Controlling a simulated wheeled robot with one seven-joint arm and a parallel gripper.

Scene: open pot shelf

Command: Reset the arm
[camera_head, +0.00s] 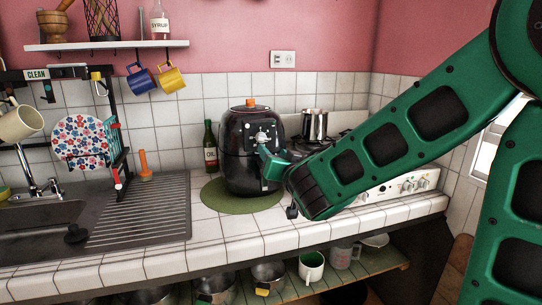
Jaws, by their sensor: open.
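My green arm reaches in from the right over the counter. My gripper (269,162) is at its end, in front of the right side of a black air fryer (240,160) with an orange knob on top. The gripper is open, and no object shows in it. It overlaps the fryer in this view, and I cannot tell whether it touches it. The arm's wrist hides part of the gripper. Below, the open shelf (385,262) holds several metal pots, one of them a pot (269,274) with a yellow handle, and a green and white mug (311,267).
The white tiled counter (245,225) runs under my arm. A stove (398,187) with a metal pot (315,125) is behind the arm. A green bottle (210,150) stands left of the fryer. A dish rack (112,135) and sink (35,225) are at left.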

